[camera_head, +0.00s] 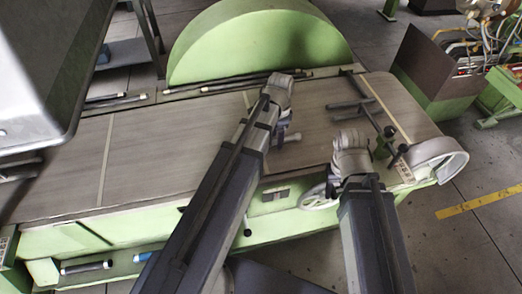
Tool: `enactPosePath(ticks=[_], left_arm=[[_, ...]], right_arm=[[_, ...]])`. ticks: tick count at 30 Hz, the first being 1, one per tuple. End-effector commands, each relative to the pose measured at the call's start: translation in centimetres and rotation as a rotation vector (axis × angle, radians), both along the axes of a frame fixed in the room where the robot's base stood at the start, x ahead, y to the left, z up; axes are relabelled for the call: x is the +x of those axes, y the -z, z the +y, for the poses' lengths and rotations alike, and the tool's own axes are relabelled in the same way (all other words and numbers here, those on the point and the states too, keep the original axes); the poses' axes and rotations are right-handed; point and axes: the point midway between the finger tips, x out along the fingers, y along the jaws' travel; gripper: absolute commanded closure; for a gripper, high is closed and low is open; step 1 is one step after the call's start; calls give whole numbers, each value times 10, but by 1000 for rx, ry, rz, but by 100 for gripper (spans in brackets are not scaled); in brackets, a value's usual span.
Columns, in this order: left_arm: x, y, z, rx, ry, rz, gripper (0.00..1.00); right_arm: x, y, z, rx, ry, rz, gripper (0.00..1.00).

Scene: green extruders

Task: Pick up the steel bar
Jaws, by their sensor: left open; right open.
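A long thin dark bar (232,84) lies along the back edge of the bench, in front of the green half-round guard. More dark bars with pale ends (115,100) lie further left on the same edge. I cannot tell which one is the steel bar. My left gripper (284,82) is at the back of the bench, near the right end of the long bar; its fingers are mostly hidden by my wrist. My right gripper (350,140) is over the right part of the bench, apart from these bars, with its fingers also mostly hidden. Nothing shows held in either.
The bench top (165,150) is mostly clear on the left. A dark frame with rods and knobs (372,108) stands at its right end, close to my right gripper. The green half-round guard (255,45) rises behind. A large grey metal body (45,65) fills the upper left.

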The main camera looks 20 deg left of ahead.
Motion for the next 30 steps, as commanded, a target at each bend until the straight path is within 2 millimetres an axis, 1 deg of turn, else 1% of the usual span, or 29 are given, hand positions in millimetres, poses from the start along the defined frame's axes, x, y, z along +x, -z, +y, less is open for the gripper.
enactPosePath(ticks=[1, 2, 10, 11, 26, 27, 30], left_arm=[[0, 10, 0, 0, 0, 0, 40], [0, 12, 0, 0, 0, 0, 40], [0, 11, 0, 0, 0, 0, 40], [0, 11, 0, 0, 0, 0, 42], [0, 11, 0, 0, 0, 0, 98], [0, 11, 0, 0, 0, 0, 100], [0, 11, 0, 0, 0, 0, 100]], right_arm=[[0, 10, 0, 0, 0, 0, 50], [0, 12, 0, 0, 0, 0, 50], [0, 11, 0, 0, 0, 0, 50], [0, 11, 0, 0, 0, 0, 50], [0, 11, 0, 0, 0, 0, 50], [0, 11, 0, 0, 0, 0, 50], [0, 11, 0, 0, 0, 0, 50]])
